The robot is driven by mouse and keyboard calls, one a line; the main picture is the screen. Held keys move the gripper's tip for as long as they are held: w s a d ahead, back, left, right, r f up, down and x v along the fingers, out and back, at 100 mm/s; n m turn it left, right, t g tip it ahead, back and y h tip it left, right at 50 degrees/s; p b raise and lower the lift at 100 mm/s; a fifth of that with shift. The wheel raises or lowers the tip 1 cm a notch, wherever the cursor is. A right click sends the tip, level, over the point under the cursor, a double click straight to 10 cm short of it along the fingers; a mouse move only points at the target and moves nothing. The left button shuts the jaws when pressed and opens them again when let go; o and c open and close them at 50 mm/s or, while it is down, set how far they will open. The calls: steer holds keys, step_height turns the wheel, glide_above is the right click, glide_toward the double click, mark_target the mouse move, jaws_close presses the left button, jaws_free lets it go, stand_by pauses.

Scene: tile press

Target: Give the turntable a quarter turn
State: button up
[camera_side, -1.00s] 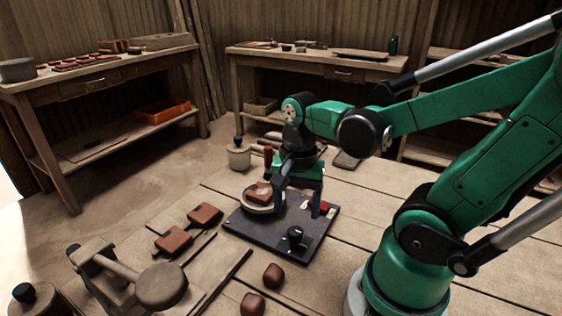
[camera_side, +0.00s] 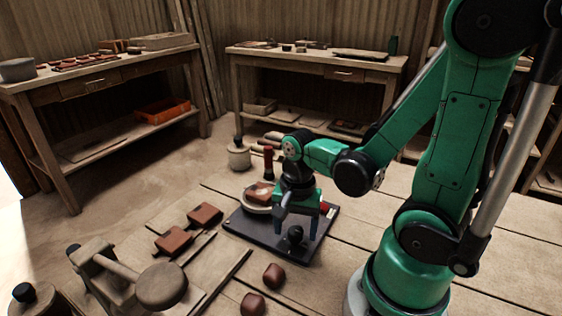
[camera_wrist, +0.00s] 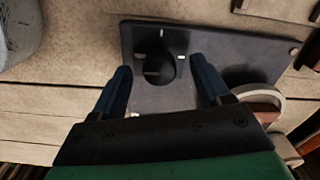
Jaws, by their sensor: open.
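The turntable (camera_side: 254,208) is a pale round disc on a dark base plate (camera_side: 262,236), with a brown clay tile (camera_side: 260,193) on it. My arm covers part of its right side. In the wrist view the turntable's pale rim (camera_wrist: 279,104) shows at the right, outside my fingers. My gripper (camera_side: 298,226) is open and points down over the plate's front right part. A black knob (camera_side: 296,236) stands on the plate below it. In the wrist view the knob (camera_wrist: 158,68) appears between the fingertips of my gripper (camera_wrist: 163,76); contact cannot be told.
A red upright handle (camera_side: 268,160) stands behind the turntable. Brown tiles (camera_side: 205,214) lie left of the plate, and brown lumps (camera_side: 273,275) lie in front. A wooden mallet-like tool (camera_side: 160,285) is at front left. Bare boards lie right of the plate.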

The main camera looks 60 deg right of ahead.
jaws_close()
steer(key=shift+n, duration=0.3)
steer(key=n, duration=0.3)
steer(key=shift+n, duration=0.3)
steer(key=n, duration=0.4)
steer(key=shift+n, duration=0.3)
steer(key=n, duration=0.4)
steer(key=shift+n, duration=2.5)
